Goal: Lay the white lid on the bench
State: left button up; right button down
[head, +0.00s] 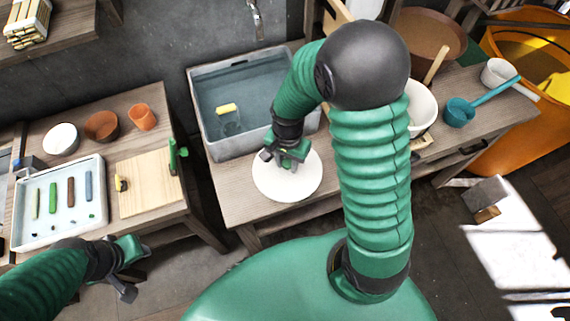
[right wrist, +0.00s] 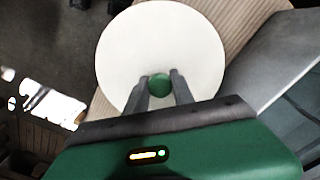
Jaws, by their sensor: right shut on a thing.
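The white lid (head: 303,181) is a round disc at the front of the wooden bench (head: 232,190), just in front of the grey basin. My right gripper (head: 287,160) is above its middle. In the right wrist view the lid (right wrist: 160,40) has a green knob (right wrist: 159,84), and the two fingers of my right gripper (right wrist: 160,88) are shut on that knob. I cannot tell whether the lid touches the bench or hangs just above it. My left gripper (head: 130,268) is at the lower left, away from the lid; its fingers are unclear.
A grey basin (head: 205,108) of water stands behind the lid. A white bowl (head: 421,105), a teal ladle (head: 460,112) and a brown bowl (head: 425,35) are to the right. A side table with a white tray (head: 20,228) and a wooden board (head: 148,190) is at the left.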

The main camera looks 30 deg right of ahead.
aim_at(283, 168)
jog(key=shift+w+a+f, duration=0.15)
jog(key=shift+w, duration=0.25)
jog(key=f, duration=0.1)
jog(key=a+f, duration=0.1)
jog(key=f, duration=0.1)
jog(key=shift+d+f, duration=0.1)
jog(key=shift+f, duration=0.05)
jog(key=c, duration=1.1)
grip_release()
jog(key=shift+d, duration=0.2)
jog(key=shift+a, duration=0.15)
